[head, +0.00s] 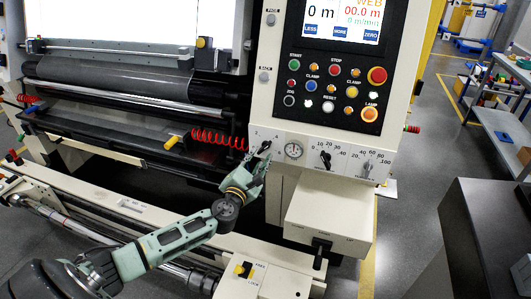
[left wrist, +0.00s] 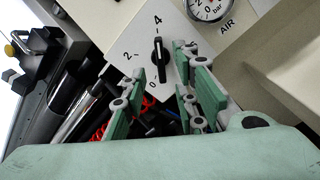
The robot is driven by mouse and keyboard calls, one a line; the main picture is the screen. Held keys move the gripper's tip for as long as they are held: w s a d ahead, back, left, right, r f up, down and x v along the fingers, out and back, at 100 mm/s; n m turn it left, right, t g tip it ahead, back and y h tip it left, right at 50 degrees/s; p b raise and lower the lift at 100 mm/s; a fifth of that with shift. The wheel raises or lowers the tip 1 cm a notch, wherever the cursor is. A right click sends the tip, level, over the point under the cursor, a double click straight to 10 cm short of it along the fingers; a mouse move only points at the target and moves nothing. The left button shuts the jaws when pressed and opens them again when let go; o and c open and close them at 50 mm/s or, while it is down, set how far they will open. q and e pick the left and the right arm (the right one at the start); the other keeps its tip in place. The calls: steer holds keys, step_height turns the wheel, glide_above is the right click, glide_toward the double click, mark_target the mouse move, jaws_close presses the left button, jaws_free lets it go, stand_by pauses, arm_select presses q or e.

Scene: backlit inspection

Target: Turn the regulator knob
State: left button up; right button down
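The regulator knob (head: 264,147) is a black bar-shaped knob on the machine's white panel, left of the round air gauge (head: 294,150). In the left wrist view the knob (left wrist: 160,60) sits on a scale marked 0, 2, 4, and its upper end points near the 4. My left gripper (head: 257,164) is just below and in front of the knob. In the left wrist view its green fingers (left wrist: 162,70) are open, with the knob showing between them; I cannot tell whether they touch it. The right gripper is in neither view.
Two more knobs (head: 326,158) (head: 367,165) sit right of the gauge. Push buttons (head: 330,87) and a screen (head: 343,20) are above. A red coiled hose (head: 217,138) lies left of the panel. A cream box (head: 330,222) juts out below.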

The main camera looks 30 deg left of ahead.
mark_target(263, 150)
arm_select(q)
steer(key=shift+x, duration=2.55)
steer(key=shift+d, duration=0.15)
steer(key=shift+c, duration=0.4)
jaws_close()
